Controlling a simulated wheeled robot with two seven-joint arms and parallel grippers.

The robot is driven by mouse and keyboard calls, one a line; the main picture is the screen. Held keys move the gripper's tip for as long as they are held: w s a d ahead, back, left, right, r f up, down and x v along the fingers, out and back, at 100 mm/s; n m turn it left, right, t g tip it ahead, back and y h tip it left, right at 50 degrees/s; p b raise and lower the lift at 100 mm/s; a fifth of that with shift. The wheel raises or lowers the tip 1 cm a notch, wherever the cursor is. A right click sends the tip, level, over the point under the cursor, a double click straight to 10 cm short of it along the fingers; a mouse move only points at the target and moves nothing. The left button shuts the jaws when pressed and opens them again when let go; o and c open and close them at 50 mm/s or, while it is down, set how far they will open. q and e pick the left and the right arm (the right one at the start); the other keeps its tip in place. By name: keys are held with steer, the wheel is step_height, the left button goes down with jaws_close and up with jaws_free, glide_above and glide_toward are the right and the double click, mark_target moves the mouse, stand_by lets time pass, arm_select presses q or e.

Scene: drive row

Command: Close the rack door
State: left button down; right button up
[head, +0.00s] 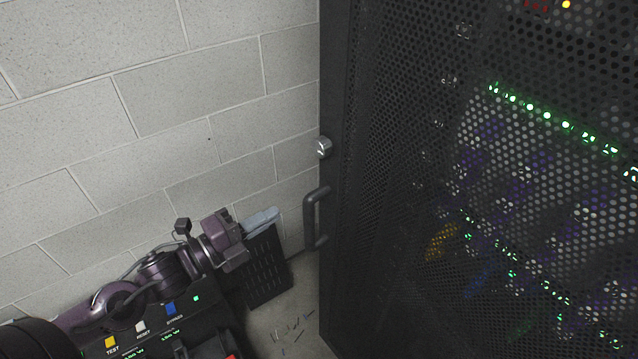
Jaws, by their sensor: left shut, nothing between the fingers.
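The rack door (385,200) is a tall black perforated panel on the right side of the head view. A dark bar handle (313,220) and a round silver lock (323,148) sit along its left edge. The mesh lies in front of lit equipment. I cannot tell whether the door is fully flush with the rack frame. My left gripper (264,219) is shut and empty, to the left of the handle and apart from it in the picture, its grey fingers pointing toward the handle. My right gripper is not in view.
A pale block wall (150,120) stands behind on the left. A dark unit (165,325) with coloured buttons and green readouts is low at left, beside a black vented box (266,270). A strip of grey floor (290,325) shows between these and the rack. Green lights (547,115) glow behind the mesh.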

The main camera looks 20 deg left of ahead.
arm_select(q)
steer(key=p, duration=0.3)
glide_toward(332, 181)
steer(key=x, duration=0.5)
steer(key=shift+a+r, duration=0.1)
steer(key=shift+r, duration=0.1)
steer(key=shift+x, duration=1)
steer(key=shift+f, duration=0.2)
